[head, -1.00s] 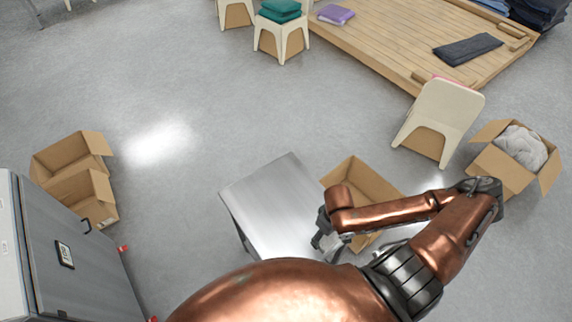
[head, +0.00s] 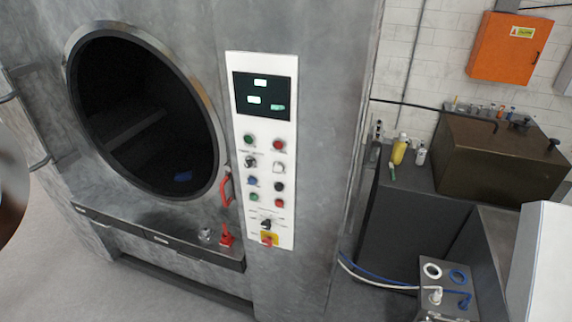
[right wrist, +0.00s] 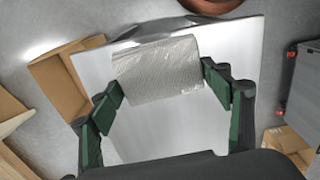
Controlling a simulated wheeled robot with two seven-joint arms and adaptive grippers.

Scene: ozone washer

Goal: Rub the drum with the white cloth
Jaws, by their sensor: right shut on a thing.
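The drum (head: 140,118) is the dark round opening in the front of the large grey washer (head: 310,45); its door ring is metal and its inside is mostly black. A small blue patch shows low inside it. The white cloth (right wrist: 158,68), a crinkled pale roll, is in the right wrist view. My right gripper (right wrist: 160,80) is shut on it, with a green-padded finger at each side. Behind the cloth is a metal table top (right wrist: 170,128); I cannot tell whether the cloth touches it. My left gripper is not in view.
A control panel (head: 265,150) with buttons and a red handle (head: 226,190) are right of the opening. A ledge (head: 150,235) runs below it. Bottles (head: 399,149) stand on a dark cabinet at the right. A cardboard box (right wrist: 60,85) is beside the table.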

